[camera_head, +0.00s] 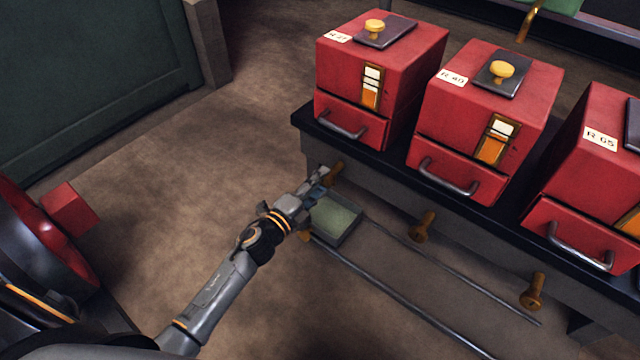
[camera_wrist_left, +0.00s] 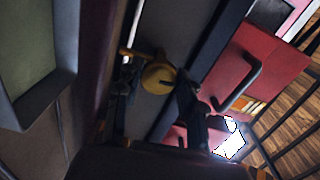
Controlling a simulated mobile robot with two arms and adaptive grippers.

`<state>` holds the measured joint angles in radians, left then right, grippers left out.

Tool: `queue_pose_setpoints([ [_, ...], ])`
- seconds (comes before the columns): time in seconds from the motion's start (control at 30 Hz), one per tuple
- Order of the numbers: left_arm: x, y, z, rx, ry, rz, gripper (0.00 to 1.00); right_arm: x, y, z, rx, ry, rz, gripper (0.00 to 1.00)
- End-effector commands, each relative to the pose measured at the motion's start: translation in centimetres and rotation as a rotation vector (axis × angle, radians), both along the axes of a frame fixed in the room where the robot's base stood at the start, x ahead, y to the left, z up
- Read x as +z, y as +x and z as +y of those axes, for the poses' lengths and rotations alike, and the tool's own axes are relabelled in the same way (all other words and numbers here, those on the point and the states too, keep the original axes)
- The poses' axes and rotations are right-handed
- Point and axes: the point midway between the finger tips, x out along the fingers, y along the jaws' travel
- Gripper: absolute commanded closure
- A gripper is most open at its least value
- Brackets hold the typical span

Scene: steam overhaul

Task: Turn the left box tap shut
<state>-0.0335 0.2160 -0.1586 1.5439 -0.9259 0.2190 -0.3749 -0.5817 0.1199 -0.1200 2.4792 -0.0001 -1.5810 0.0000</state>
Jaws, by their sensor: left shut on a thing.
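The left box tap (camera_head: 336,172) is a brass piece on the dark bench front, below the left red box (camera_head: 345,75). My left gripper (camera_head: 320,177) reaches it from the left and is shut on it. In the left wrist view the tap's round brass face (camera_wrist_left: 158,76), with a dark slot, shows between the fingers (camera_wrist_left: 157,92). Its handle is partly hidden, and I cannot tell how far it is turned. The middle tap (camera_head: 424,226) and the right tap (camera_head: 533,292) stand clear of the gripper. My right gripper is not in view.
A shallow green-bottomed tray (camera_head: 347,240) sits low beside my left gripper, near two long rails (camera_head: 395,300). Red boxes with drawer handles (camera_head: 448,178) line the black bench top (camera_head: 398,163).

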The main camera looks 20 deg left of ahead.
Motion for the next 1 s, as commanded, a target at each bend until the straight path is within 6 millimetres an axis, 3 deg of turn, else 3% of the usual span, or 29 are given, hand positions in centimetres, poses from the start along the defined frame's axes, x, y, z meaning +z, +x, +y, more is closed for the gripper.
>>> queue_pose_setpoints([
  [0.73, -0.06, -0.05, -0.06, -0.002, 0.083, -0.028, 0.93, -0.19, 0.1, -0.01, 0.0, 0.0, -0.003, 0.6],
  [0.77, -0.06, -0.05, -0.06, -0.002, 0.083, -0.028, 0.57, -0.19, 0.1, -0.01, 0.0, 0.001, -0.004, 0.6],
  [0.8, -0.07, -0.05, -0.06, -0.002, 0.083, -0.028, 0.49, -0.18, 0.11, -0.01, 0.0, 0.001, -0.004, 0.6],
  [0.87, -0.07, -0.05, -0.05, -0.001, 0.082, -0.028, 0.39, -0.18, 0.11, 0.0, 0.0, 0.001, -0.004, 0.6],
  [1.0, -0.05, -0.03, -0.03, -0.001, 0.082, -0.029, 0.39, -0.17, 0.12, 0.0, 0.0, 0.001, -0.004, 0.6],
])
